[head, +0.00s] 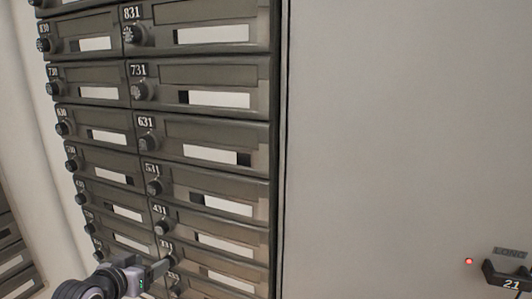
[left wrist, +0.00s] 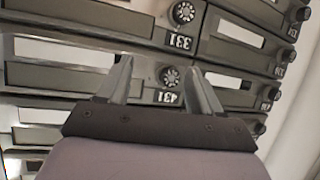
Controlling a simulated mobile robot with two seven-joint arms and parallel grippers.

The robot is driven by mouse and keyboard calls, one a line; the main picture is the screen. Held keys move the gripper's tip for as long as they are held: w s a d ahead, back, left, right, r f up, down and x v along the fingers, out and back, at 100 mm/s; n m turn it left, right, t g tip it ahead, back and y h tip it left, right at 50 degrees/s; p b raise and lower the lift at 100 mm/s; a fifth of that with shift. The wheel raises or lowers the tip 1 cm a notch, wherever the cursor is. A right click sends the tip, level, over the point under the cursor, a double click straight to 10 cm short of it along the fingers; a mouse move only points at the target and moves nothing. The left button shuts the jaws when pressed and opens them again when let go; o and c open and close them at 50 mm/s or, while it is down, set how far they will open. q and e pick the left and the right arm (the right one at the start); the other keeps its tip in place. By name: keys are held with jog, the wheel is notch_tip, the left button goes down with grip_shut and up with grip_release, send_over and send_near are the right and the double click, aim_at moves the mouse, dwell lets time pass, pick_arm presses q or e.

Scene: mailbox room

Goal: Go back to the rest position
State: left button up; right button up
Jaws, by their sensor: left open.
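My left gripper (head: 156,270) is at the bottom of the head view, in front of the lower mailboxes near the door marked 331. In the left wrist view, which shows the labels upside down, its two fingers (left wrist: 160,68) are spread apart with nothing held. The round dial of door 431 (left wrist: 169,75) shows in the gap between the fingers. The dial of door 331 (left wrist: 183,13) shows beyond the fingertips. I cannot tell how far the fingers are from the doors. My right gripper is in neither view.
The bank of dark metal mailboxes (head: 215,75) has closed doors with dials and pale label strips. A plain grey wall (head: 400,130) lies to its right. A dark fixture marked 21 (head: 510,278) is at the lower right, beside a small red light (head: 468,261).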

pick_arm(q)
jog(key=s+d+f+g, duration=0.1)
jog(key=s+d+f, duration=0.2)
jog(key=s+f, duration=0.7)
jog(key=s+d+f+g, duration=0.1)
jog(key=s+d+f, duration=0.2)
jog(key=s+f, duration=0.7)
jog(key=s, duration=0.9)
jog(key=shift+d+f+m, duration=0.2)
jog(key=shift+d+m, duration=0.1)
jog(key=shift+d, duration=0.1)
